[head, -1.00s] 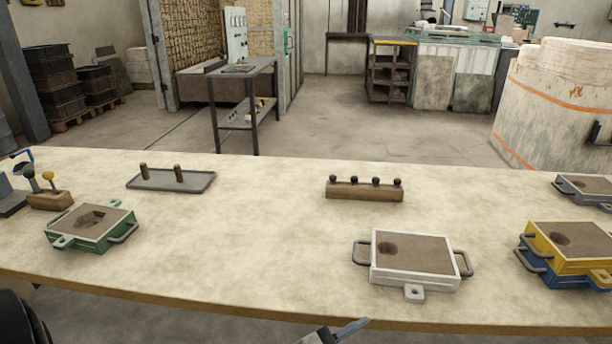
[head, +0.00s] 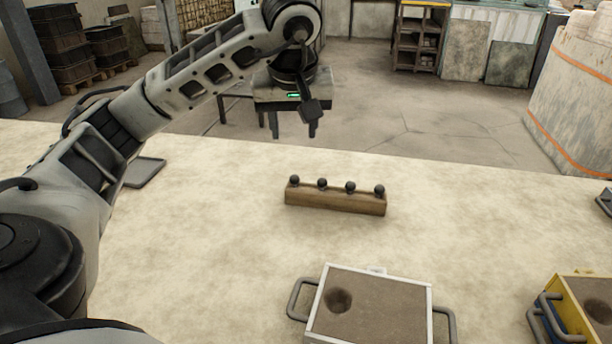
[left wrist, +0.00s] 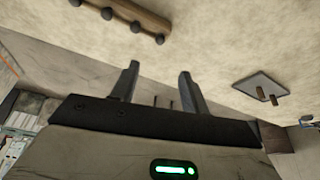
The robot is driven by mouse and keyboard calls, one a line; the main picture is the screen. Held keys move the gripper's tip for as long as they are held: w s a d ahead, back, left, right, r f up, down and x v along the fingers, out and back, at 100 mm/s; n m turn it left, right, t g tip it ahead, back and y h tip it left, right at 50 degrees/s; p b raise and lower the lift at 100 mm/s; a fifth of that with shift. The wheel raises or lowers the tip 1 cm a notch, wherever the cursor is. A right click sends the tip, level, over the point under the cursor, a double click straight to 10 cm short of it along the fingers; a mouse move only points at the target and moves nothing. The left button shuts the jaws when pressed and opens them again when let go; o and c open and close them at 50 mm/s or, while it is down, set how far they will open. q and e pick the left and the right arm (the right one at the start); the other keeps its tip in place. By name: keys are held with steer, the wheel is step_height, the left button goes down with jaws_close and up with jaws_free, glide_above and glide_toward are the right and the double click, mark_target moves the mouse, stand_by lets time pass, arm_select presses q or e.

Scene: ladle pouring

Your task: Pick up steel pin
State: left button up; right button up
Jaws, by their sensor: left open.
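A wooden block (head: 335,203) holds several upright pins with dark round heads, such as the leftmost pin (head: 294,182); the block also shows in the left wrist view (left wrist: 142,16). A grey tray (head: 145,172) is mostly hidden behind my left arm. In the left wrist view the tray (left wrist: 247,83) bears two short brown upright pegs (left wrist: 266,95). I cannot tell by look which of these is steel. My left gripper (head: 293,130) is open and empty, raised with its fingers downward, above and behind the block in the picture. Its fingers also show in the left wrist view (left wrist: 159,72). My right gripper is out of view.
A white-framed, sand-filled mould (head: 431,312) with side handles stands at the near edge of the view. A yellow mould (head: 560,292) stands at the lower right. The table around the block is clear. A dark metal cart stands behind the table.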

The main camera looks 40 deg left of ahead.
arm_select(q)
steer(key=b, duration=0.2)
glide_above(294, 177)
steer(key=s+d, duration=0.2)
step_height(294, 177, down, 9)
steer(key=shift+x, duration=2.8)
steer(key=shift+w+a, duration=0.1)
steer(key=shift+w, duration=0.05)
steer(key=c, duration=0.8)
